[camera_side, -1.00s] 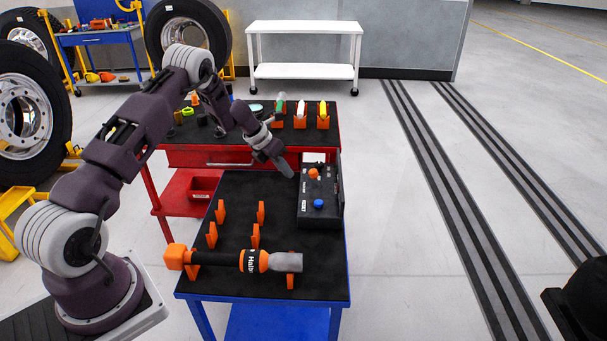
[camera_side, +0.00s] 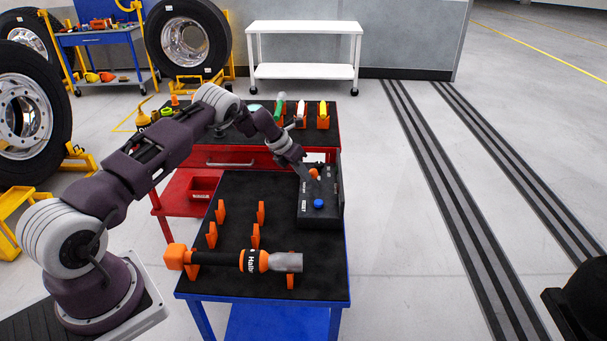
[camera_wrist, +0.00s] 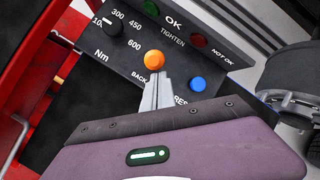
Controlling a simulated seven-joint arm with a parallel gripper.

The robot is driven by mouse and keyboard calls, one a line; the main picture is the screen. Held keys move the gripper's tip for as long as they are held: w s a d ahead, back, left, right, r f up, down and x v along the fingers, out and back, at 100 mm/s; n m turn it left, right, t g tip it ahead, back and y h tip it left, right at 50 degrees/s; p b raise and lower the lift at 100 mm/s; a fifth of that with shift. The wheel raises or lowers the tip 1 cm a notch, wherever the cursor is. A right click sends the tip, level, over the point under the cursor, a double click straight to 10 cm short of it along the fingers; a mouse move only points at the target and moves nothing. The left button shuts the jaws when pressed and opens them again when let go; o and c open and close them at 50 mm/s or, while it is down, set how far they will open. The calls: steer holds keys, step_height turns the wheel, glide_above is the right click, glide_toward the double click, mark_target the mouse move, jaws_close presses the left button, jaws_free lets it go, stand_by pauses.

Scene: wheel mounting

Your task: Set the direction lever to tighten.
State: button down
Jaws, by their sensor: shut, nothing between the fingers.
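The direction lever has an orange knob (camera_side: 314,173) on the black control box (camera_side: 331,212) at the table's right side. In the wrist view the knob (camera_wrist: 154,59) sits between the words BACK, below left, and TIGHTEN, above right. I cannot tell clearly which setting the lever is at. My gripper (camera_side: 309,180) is shut and empty, low over the box. In the wrist view its grey fingertips (camera_wrist: 158,82) are right beside the knob, on its lower side, and hide what lies beneath. I cannot tell whether they touch it.
A blue button (camera_wrist: 197,84) marked RESET is close to the right of the fingers. A black torque dial (camera_wrist: 113,24), a green light (camera_wrist: 152,9) and a red light (camera_wrist: 199,40) are on the box. An orange-and-black tool (camera_side: 240,260) lies on orange holders at the table's front.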

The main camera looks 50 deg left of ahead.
steer(key=shift+w+d+r, duration=0.25)
steer(key=shift+d, duration=0.05)
steer(key=shift+w+d+r, duration=0.45)
steer(key=shift+w+d, duration=0.2)
steer(key=shift+w, duration=0.05)
steer(key=shift+w+d+r, duration=0.15)
steer(key=shift+w+d, duration=0.5)
steer(key=shift+r, duration=0.8)
